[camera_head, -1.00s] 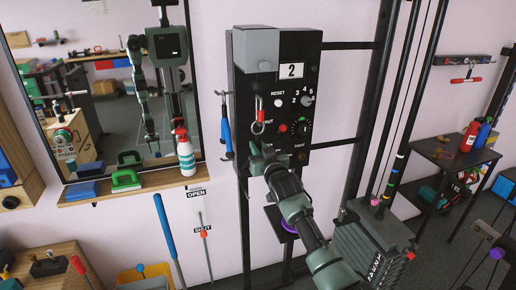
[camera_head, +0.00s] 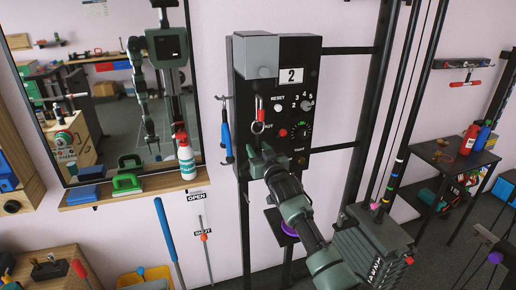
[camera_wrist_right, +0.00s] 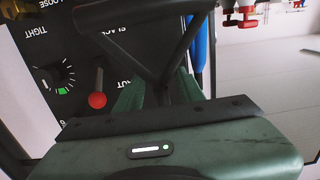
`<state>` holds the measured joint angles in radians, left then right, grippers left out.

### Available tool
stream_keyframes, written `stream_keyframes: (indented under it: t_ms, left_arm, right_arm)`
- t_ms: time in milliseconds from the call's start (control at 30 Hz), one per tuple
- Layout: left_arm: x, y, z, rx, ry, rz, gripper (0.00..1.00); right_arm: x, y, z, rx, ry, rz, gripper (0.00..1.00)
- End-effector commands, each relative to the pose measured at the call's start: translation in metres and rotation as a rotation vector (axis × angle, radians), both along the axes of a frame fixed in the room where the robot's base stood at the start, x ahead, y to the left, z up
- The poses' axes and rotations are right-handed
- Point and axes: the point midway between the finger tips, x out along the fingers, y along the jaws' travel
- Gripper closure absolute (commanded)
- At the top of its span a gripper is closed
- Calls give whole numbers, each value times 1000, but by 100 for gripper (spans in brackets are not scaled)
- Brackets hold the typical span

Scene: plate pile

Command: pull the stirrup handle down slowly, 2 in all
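My right gripper (camera_head: 263,158) is in front of the lower part of a black control box (camera_head: 262,95) marked 2. In the right wrist view, black bars forming a narrow V, apparently the stirrup handle (camera_wrist_right: 160,62), run down between the green fingers (camera_wrist_right: 157,97). The gripper's body hides their lower end, so I cannot tell whether the fingers are closed on it. In the head view the handle is hard to pick out against the dark gripper. My left gripper is not in view directly.
The box carries a red knob (camera_head: 283,132) and a dial (camera_head: 304,130); a blue-handled tool (camera_head: 226,141) hangs at its left. Black posts (camera_head: 375,100) and a dark weight block (camera_head: 372,238) stand right. A mirror (camera_head: 105,75) and a shelf (camera_head: 135,190) are left.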

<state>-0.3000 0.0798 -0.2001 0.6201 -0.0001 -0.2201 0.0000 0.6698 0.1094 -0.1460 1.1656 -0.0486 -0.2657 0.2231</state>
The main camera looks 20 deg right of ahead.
Motion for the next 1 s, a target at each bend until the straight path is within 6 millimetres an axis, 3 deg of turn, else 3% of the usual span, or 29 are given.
stream_keyframes:
  t_ms: [433,1000]
  left_arm:
    - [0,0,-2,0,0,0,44]
    - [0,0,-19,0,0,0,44]
  right_arm:
    - [-6,0,2,0,-6,1,58]
    - [-73,-3,0,0,-4,1,58]
